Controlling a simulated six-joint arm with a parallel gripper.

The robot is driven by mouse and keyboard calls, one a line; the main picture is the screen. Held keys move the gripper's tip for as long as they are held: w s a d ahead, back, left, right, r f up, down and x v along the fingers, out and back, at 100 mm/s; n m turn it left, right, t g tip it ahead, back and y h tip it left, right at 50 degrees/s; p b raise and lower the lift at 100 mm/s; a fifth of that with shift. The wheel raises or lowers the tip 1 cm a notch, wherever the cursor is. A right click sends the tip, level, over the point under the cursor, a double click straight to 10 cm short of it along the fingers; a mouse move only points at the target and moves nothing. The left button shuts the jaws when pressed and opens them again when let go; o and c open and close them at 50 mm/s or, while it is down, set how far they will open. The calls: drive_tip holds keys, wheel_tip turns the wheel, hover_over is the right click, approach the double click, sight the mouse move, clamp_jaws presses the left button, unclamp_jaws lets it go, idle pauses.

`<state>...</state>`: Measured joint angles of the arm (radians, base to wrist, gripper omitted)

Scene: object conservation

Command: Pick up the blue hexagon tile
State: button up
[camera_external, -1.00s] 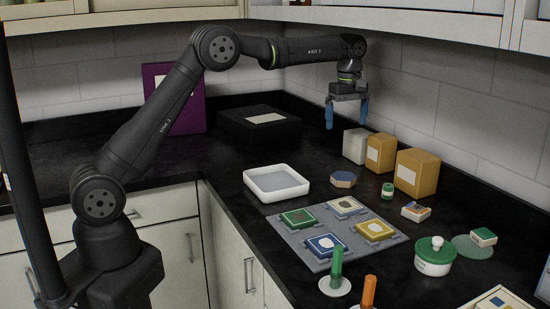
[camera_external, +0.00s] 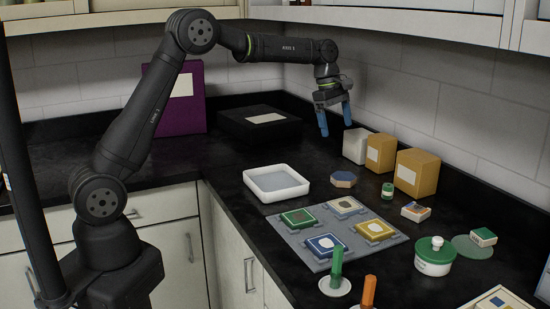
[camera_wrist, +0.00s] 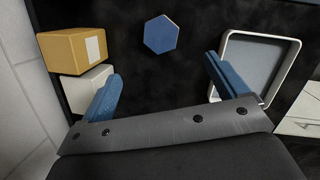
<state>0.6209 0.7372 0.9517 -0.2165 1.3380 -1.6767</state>
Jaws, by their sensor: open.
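The blue hexagon tile (camera_external: 343,179) lies flat on the black counter, between the white tray and the boxes. In the wrist view its blue top (camera_wrist: 160,34) shows beyond my fingertips, near the upper middle. My gripper (camera_external: 335,118) is open and empty, with blue fingers pointing down. It hangs above the counter, higher than the tile and behind it. In the wrist view my gripper's two fingers (camera_wrist: 162,68) are wide apart, with the tile lying beyond the gap between them. Nothing hides the tile.
A white tray (camera_external: 249,182) stands left of the tile. A white box (camera_external: 354,146) and tan boxes (camera_external: 420,172) stand behind and right. A small green-and-white container (camera_external: 387,190) is close on the right. A grey board (camera_external: 304,244) with several coloured tiles lies in front.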

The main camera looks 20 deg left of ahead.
drive_tip(key=s+a+f+n+t+h, duration=0.1)
drive_tip(key=s+a+n+h, duration=0.15)
drive_tip(key=a+n, duration=0.4)
drive_tip(key=n+h, duration=0.1)
approach(334, 160)
drive_tip(key=shift+d+f, duration=0.2)
drive_tip(key=shift+f, duration=0.4)
drive_tip(key=shift+d+f, duration=0.15)
drive_tip(key=shift+f, duration=0.45)
drive_tip(key=shift+d+x, duration=0.2)
drive_tip(key=shift+x, duration=2.95)
drive_tip(key=shift+w+r, duration=0.1)
drive_tip(key=shift+r, duration=0.1)
drive_tip(key=c, duration=1.2)
drive_tip(key=shift+r, duration=0.1)
